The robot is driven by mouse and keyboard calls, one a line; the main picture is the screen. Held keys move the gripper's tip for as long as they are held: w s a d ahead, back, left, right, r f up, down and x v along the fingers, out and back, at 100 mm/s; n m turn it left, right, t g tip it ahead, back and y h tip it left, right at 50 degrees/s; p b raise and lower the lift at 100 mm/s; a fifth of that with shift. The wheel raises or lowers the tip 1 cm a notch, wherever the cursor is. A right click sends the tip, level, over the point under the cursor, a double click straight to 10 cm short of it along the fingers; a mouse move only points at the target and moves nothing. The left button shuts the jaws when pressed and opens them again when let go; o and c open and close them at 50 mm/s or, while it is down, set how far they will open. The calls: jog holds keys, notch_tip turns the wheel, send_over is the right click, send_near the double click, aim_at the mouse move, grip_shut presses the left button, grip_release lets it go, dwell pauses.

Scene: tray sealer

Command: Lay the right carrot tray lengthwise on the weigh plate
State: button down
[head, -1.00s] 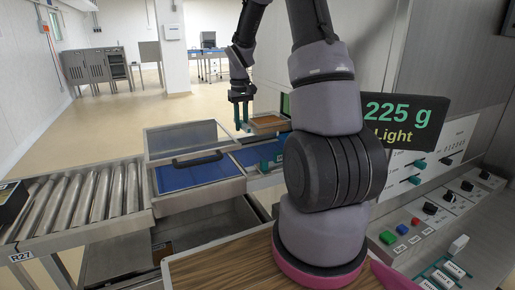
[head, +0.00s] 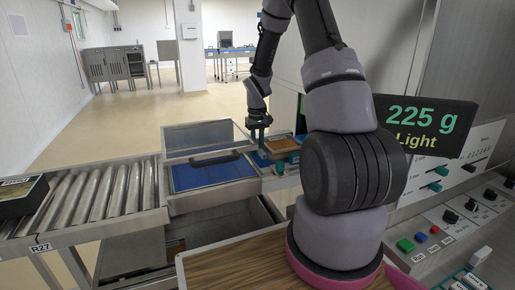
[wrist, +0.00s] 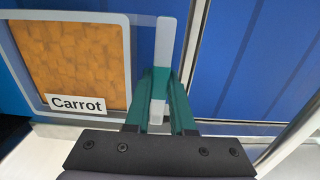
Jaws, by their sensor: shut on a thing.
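The carrot tray (head: 283,145) has an orange-brown filling and a pale rim. In the wrist view it (wrist: 130,70) fills the upper left, with a "Carrot" label facing the camera. My gripper (head: 260,132) is beside the tray's left end in the head view. In the wrist view its green fingers (wrist: 160,95) are shut on the pale bar at the tray's side. The tray is over or on the blue and steel unit near the display; whether it touches the surface is unclear. I cannot clearly make out the weigh plate.
The display (head: 420,124) reads 225 g, Light. A steel-framed blue bed with a raised clear lid (head: 198,137) and dark handle stands left of the tray. My arm hides part of the right side.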

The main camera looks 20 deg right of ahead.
jog(key=c, duration=0.8)
grip_release()
jog(key=shift+f, duration=0.15)
jog(key=shift+o, duration=0.2)
notch_tip(320, 180, up, 13)
jog(key=s+a+r+m+t, duration=0.1)
jog(key=s+a+r+t, duration=0.1)
jog(key=s+r, duration=0.4)
jog(key=s+a+r+m+t, duration=0.1)
jog(key=s+a+r, duration=0.25)
jog(key=r, duration=0.55)
jog(key=s+a+r+m+t+y, duration=0.1)
jog(key=s+r+t, duration=0.1)
jog(key=s, duration=0.6)
jog(key=s+a+r+m+t+y, duration=0.1)
jog(key=s+r, duration=0.3)
jog(key=s, duration=0.4)
jog(key=shift+a+t, duration=0.6)
jog(key=shift+a, duration=0.1)
jog(key=shift+s+r, duration=0.1)
jog(key=shift+s, duration=0.1)
